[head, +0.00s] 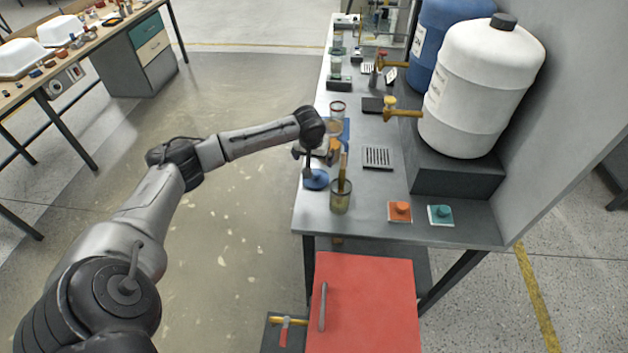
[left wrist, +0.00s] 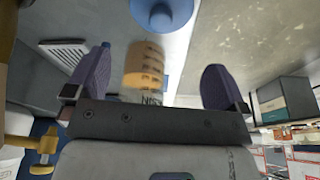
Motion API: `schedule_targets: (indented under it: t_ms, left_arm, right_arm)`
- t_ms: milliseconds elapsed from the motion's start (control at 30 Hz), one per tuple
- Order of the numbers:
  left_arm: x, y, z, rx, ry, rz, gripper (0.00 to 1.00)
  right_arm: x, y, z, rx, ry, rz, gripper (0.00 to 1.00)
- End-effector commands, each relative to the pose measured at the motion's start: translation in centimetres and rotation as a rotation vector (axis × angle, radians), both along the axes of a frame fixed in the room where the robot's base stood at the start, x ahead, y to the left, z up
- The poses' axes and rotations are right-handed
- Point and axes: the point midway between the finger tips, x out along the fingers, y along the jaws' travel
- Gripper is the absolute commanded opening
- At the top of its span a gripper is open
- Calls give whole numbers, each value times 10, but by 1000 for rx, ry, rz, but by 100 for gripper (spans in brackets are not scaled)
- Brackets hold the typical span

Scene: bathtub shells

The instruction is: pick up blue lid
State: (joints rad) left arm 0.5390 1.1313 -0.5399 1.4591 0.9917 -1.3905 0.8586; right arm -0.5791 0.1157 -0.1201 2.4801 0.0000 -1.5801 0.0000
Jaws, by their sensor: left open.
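The blue lid (head: 315,180) is a round disc with a raised knob, lying near the left edge of the grey bench (head: 370,222). My left gripper (head: 309,166) points down close above it and partly covers it. In the left wrist view the lid (left wrist: 162,14) shows at the top edge, cut off by the frame. The left gripper (left wrist: 156,82) has its fingers wide apart, and the lid lies beyond the fingertips. An orange-tan object (left wrist: 144,65) appears between the fingers in that view; I cannot tell its depth. My right gripper is not in view.
A glass jar (head: 341,200) with a stick stands just right of the lid. A black vent plate (head: 377,157), an orange button block (head: 400,211) and a teal one (head: 440,215) lie further right. A white barrel (head: 480,90) stands behind. Floor left of the bench is open.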

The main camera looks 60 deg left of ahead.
Motion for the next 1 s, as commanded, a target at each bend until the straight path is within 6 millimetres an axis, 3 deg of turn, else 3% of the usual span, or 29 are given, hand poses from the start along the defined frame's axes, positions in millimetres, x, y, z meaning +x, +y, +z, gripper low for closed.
schedule_targets:
  t_ms: [200, 533, 800, 1000]
  left_arm:
    - [7, 6, -34, 1, 0, 1, 100]
    - [10, 9, -53, 1, 1, -1, 100]
    - [14, 12, -87, 1, 0, 1, 100]
    - [17, 14, -99, 1, 1, -1, 100]
  right_arm:
    - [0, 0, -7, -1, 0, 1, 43]
    - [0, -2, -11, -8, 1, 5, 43]
    - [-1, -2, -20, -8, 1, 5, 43]
    - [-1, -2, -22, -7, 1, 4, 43]
